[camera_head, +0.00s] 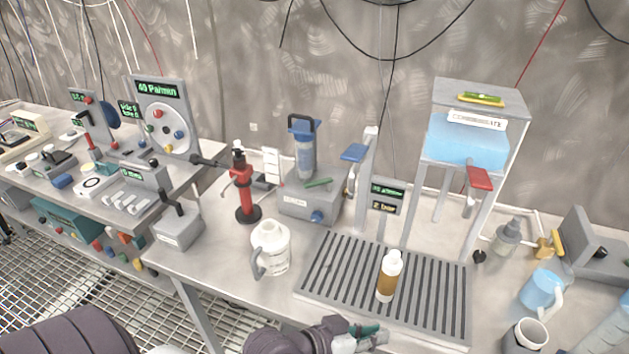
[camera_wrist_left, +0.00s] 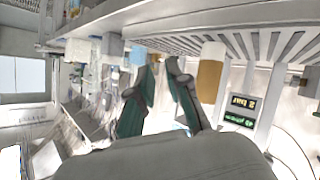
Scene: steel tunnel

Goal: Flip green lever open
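My left gripper (camera_head: 380,335) is at the bottom edge of the head view, in front of the bench and well short of the lever. In the left wrist view its two green-and-black fingers (camera_wrist_left: 161,64) have a narrow gap between their tips and hold nothing. The lever cannot be made out in the wrist view. My right gripper is not in view.
A brown-and-white bottle (camera_head: 388,276) stands on the slatted drain tray (camera_head: 335,262). A white jug (camera_head: 270,248) and a red hand device (camera_head: 243,187) stand left of it. A blue lever (camera_head: 354,153) sticks out right of the filter. A red lever (camera_head: 480,178) is on the tank stand.

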